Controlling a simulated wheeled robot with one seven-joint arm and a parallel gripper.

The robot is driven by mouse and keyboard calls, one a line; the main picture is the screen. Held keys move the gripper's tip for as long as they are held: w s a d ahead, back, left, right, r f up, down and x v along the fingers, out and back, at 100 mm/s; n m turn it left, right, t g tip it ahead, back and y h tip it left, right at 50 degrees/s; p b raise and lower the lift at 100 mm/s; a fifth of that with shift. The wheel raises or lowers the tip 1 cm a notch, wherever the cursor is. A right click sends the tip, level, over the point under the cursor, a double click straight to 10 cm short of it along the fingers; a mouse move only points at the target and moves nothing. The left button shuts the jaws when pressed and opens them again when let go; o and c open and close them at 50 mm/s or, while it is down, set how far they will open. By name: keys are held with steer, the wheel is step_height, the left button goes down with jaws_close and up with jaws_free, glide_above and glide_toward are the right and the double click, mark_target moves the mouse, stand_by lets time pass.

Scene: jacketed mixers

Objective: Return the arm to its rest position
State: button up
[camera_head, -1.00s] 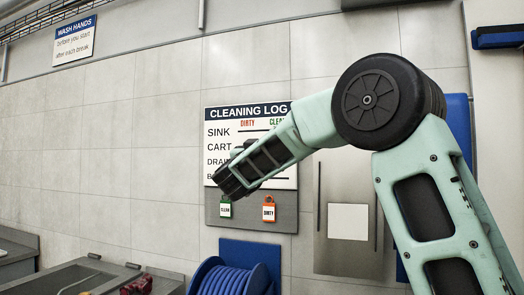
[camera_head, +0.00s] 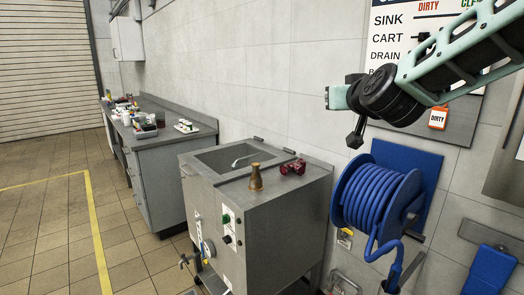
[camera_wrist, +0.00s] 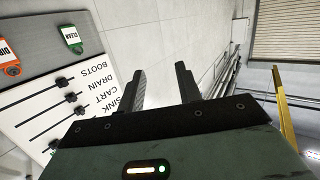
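My arm (camera_head: 460,65) reaches in from the upper right of the head view, bent in front of the wall. My gripper (camera_wrist: 163,72) shows in the wrist view with its two dark fingers apart and nothing between them. In the head view its end is in front of the wall, above the blue hose reel, and its fingers are hard to make out there.
The cleaning log board (camera_head: 385,45) with a dirty tag (camera_head: 438,118) is close behind my arm. The hose reel (camera_head: 385,200) hangs below.

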steer(key=s+a+f+n+g+y, duration=0.2)
steer(key=s+a+f+g, duration=0.25)
steer(key=s+f, duration=0.35)
steer(key=s+a+f+n+g+y, duration=0.2)
steer(key=s+a+f+g, duration=0.2)
steer(key=s+a+f, duration=0.45)
steer(key=s+d+f+n+g+h, duration=0.1)
steer(key=s+d+f+g, duration=0.1)
steer(key=s, duration=0.5)
steer(key=s+d+f+g+h, duration=0.1)
steer(key=s+d+f+g, duration=0.2)
steer(key=s, duration=0.5)
steer(key=s+d+f+n+g+h, duration=0.1)
steer(key=s+d+f+g+h, duration=0.1)
steer(key=s, duration=0.6)
steer(key=shift+d+f+n+g, duration=0.35)
steer(key=shift+d+f, duration=0.2)
steer(key=shift+d, duration=0.35)
steer(key=shift+w, duration=0.1)
